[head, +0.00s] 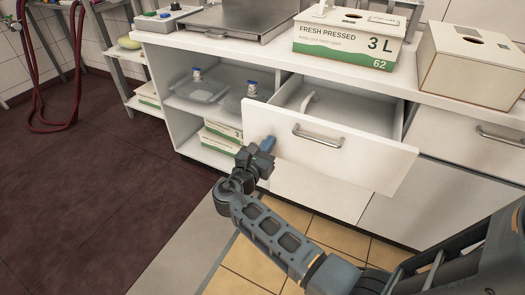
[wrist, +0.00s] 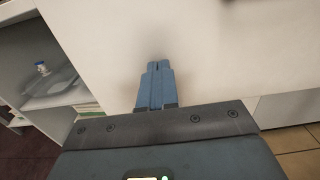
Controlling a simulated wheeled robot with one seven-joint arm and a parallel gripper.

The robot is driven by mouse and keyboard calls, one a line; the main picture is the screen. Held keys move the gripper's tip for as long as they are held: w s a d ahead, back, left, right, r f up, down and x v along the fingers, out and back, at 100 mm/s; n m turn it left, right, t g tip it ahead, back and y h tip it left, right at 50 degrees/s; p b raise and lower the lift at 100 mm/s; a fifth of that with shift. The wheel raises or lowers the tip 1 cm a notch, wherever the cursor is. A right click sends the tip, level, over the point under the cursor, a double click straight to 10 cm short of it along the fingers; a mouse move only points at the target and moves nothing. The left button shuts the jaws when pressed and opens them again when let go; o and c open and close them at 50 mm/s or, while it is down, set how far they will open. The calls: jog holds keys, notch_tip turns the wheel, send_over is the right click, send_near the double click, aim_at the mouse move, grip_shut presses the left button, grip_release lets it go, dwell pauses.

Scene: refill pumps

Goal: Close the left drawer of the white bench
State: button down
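The white bench (head: 228,62) has an open drawer (head: 330,146) that sticks out toward me, with a metal bar handle (head: 317,136) on its front. Inside the drawer a small pale curved item (head: 308,101) shows. My gripper (head: 268,144) is at the lower left part of the drawer front in the head view. In the wrist view my gripper's blue fingers (wrist: 155,68) are together with nothing between them, pointing at the white drawer front (wrist: 200,50). I cannot tell whether the fingertips touch it.
A second drawer (head: 465,135) at the right looks closed. Open shelves (head: 195,110) left of the drawer hold bags with blue caps and cartons. A 3 L carton (head: 345,42) and a plain box (head: 470,65) stand on the bench top. The dark floor at left is clear.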

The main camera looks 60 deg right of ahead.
jog(key=d+b, duration=0.1)
jog(key=d, duration=0.6)
jog(key=w+d+b, duration=0.1)
jog(key=d, duration=0.7)
jog(key=d+b, duration=0.2)
jog(key=d, duration=0.6)
jog(key=shift+w+d, duration=0.1)
jog(key=shift+w, duration=0.3)
jog(key=shift+d, duration=0.45)
jog(key=shift+d+r, duration=0.1)
jog(key=shift+d+r, duration=0.1)
jog(key=shift+d, duration=0.05)
